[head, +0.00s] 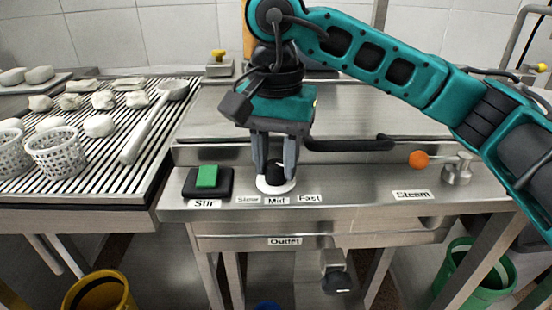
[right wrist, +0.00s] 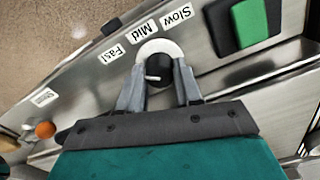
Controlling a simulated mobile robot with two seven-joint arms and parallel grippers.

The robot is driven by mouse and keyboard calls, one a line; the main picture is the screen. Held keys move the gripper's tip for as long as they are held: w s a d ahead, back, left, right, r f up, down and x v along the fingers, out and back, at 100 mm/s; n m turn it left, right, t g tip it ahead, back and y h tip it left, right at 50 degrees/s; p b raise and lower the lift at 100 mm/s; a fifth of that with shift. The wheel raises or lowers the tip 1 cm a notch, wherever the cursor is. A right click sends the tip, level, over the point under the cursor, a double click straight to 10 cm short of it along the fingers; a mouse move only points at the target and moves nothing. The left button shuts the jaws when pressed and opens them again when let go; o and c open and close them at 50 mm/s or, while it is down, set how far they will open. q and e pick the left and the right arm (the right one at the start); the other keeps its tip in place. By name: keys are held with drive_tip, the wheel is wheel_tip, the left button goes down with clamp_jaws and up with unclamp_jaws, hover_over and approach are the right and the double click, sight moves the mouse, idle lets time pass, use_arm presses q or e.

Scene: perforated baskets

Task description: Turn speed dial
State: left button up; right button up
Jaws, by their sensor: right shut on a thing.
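The speed dial (head: 275,174) is a black knob on a white round base, set on the steel counter behind the Slow, Mid and Fast labels (head: 277,200). My right gripper (head: 275,172) comes down from above with its grey fingers on either side of the knob, shut on it. In the right wrist view the dial (right wrist: 159,70) sits between the two fingertips (right wrist: 158,78). A white mark on the knob points left in that view, toward the side of the Fast label (right wrist: 117,52). My left gripper is not in view.
A green Stir switch (head: 207,177) on a black plate lies left of the dial. An orange ball-ended Steam control (head: 419,160) is at the right. A slatted rack (head: 120,150) with perforated baskets (head: 56,152), pale lumps and a ladle stands left. Bins (head: 100,292) are below.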

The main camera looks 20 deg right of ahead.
sight(276, 164)
drive_tip(key=shift+n, duration=0.4)
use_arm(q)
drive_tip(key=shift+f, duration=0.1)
use_arm(e)
drive_tip(key=o, duration=1)
drive_tip(key=shift+o, duration=0.2)
use_arm(q)
drive_tip(key=p, duration=0.1)
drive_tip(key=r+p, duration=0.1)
drive_tip(key=p, duration=0.1)
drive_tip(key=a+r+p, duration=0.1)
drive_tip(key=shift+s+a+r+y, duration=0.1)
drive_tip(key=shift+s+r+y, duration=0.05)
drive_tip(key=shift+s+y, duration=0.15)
use_arm(e)
wheel_tip(276, 164, up, 13)
